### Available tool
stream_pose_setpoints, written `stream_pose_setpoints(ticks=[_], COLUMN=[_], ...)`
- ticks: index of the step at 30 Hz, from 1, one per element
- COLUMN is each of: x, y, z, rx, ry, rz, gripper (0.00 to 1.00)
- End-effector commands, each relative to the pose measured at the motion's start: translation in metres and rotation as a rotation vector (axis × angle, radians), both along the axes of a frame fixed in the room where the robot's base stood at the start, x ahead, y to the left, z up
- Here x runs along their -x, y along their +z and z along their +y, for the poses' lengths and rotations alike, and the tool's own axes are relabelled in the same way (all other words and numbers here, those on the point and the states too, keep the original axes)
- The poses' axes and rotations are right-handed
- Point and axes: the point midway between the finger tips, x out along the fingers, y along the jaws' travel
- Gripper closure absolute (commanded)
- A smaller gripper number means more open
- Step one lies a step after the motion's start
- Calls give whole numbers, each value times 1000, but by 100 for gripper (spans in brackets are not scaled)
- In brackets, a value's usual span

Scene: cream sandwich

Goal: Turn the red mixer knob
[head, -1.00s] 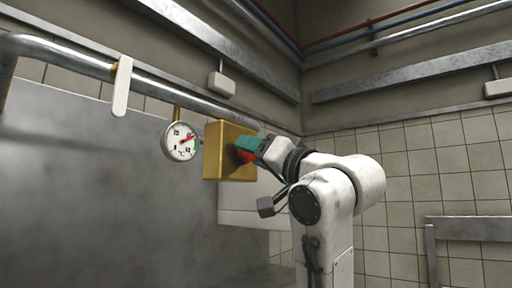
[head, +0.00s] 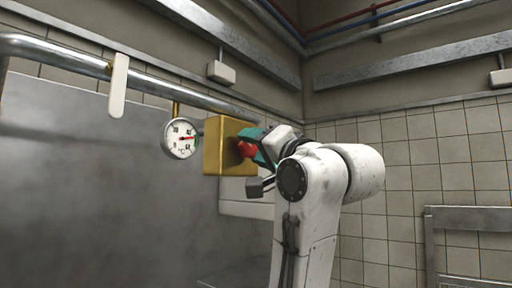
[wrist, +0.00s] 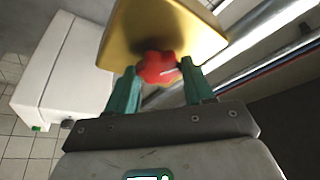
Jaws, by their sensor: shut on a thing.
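The red mixer knob (wrist: 158,67) sits on the face of a brass box (wrist: 166,22) in the wrist view. It also shows in the head view as a red knob (head: 247,150) on the right side of the brass box (head: 222,146). My gripper (wrist: 158,84) has a teal finger on each side of the knob and is shut on it. In the head view the teal fingers (head: 259,141) partly cover the knob. A round white gauge (head: 181,138) with a red needle hangs just left of the box; its needle points right.
A metal pipe (head: 75,55) runs along the wall above the box, with a white lever (head: 118,85) at left. A white box (wrist: 62,70) lies left of the brass box in the wrist view. A grey metal panel (head: 80,190) fills the lower left.

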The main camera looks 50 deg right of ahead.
Motion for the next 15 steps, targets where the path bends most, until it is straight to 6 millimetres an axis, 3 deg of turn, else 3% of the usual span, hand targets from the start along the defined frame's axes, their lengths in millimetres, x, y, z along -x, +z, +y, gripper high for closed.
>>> stream_pose_setpoints(ticks=[3, 4, 11, 15], x=[0, 0, 0, 0], y=[-1, -1, 0, 0], z=[-1, -1, 0, 0], rx=[-1, -1, 1, 1], ry=[-1, -1, -1, 0], rz=[1, 1, 1, 0], gripper=[79, 45, 23, 23])
